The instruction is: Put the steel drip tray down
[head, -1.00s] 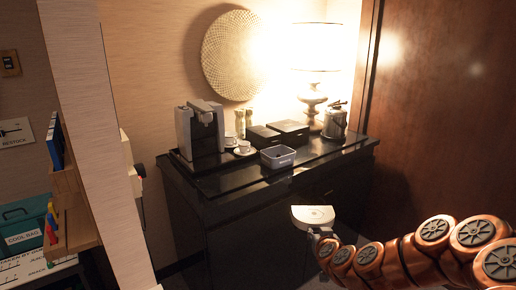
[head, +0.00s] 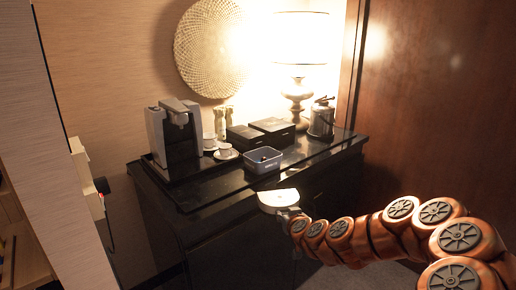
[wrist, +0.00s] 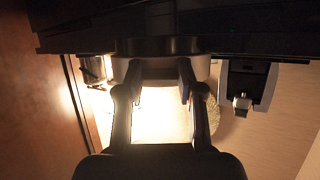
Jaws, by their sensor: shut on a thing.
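The steel drip tray (head: 277,198), a pale half-round piece, is held in the air in front of the dark minibar cabinet in the head view. My gripper (head: 291,211) is shut on its near side. In the wrist view my gripper's two fingers (wrist: 157,88) reach to the tray's grey edge (wrist: 118,68). The coffee machine (head: 172,130) stands at the left end of the counter. It also shows at the right of the wrist view (wrist: 245,80), upside down. The area under its spout is small and dark.
The black counter (head: 207,189) has a bare front strip. On it are a grey bin (head: 262,161), cups (head: 225,152), dark boxes (head: 244,137), a lit lamp (head: 298,95) and a steel pot (head: 321,119). A wall edge (head: 55,150) stands at left and a wood panel (head: 430,100) at right.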

